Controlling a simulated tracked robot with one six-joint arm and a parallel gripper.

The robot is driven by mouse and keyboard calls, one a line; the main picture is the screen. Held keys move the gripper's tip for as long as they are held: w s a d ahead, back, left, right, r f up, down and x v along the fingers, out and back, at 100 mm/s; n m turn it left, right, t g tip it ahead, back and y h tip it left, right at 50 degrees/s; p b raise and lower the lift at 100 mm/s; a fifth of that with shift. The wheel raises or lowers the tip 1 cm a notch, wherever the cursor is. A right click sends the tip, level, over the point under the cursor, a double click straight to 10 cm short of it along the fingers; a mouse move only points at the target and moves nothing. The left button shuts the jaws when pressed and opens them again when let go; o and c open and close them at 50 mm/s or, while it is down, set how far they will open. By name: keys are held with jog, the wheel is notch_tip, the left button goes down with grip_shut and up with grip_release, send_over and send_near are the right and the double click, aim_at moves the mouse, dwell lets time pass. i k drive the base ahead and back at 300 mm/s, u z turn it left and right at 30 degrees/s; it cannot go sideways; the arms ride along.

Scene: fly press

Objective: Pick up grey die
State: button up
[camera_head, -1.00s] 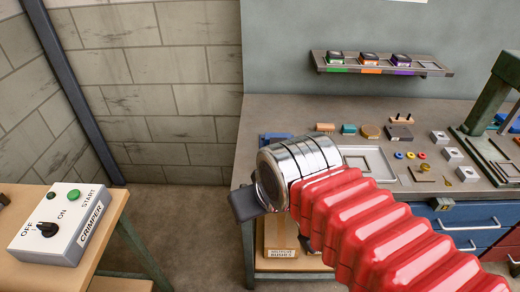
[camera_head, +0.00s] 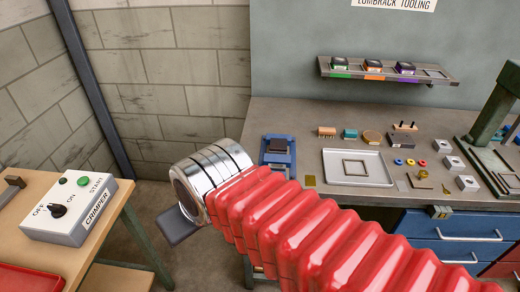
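No die is clearly marked as the grey one. Three dark dies stand on the wall shelf: one by a green strip (camera_head: 340,65), one by an orange strip (camera_head: 374,67) and one by a purple strip (camera_head: 405,68). The shelf's right-hand place (camera_head: 437,73) is empty. A dark block (camera_head: 278,145) sits in a blue fixture (camera_head: 279,165) at the bench's left end; I cannot tell if it is the grey die. My gripper (camera_head: 178,226) points down at left, away from the bench and mostly hidden behind my wrist. Its opening does not show.
The grey bench (camera_head: 320,115) holds a pale tray (camera_head: 385,172) with a square frame, small blocks and coloured rings. A green press frame (camera_head: 492,110) stands at right. A crimper control box (camera_head: 78,210) sits on a wooden table (camera_head: 120,200) at left. Floor shows between them.

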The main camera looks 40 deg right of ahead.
aim_at(278, 146)
jog(key=u, duration=1.75)
jog(key=k, duration=1.1)
jog(key=u, duration=0.4)
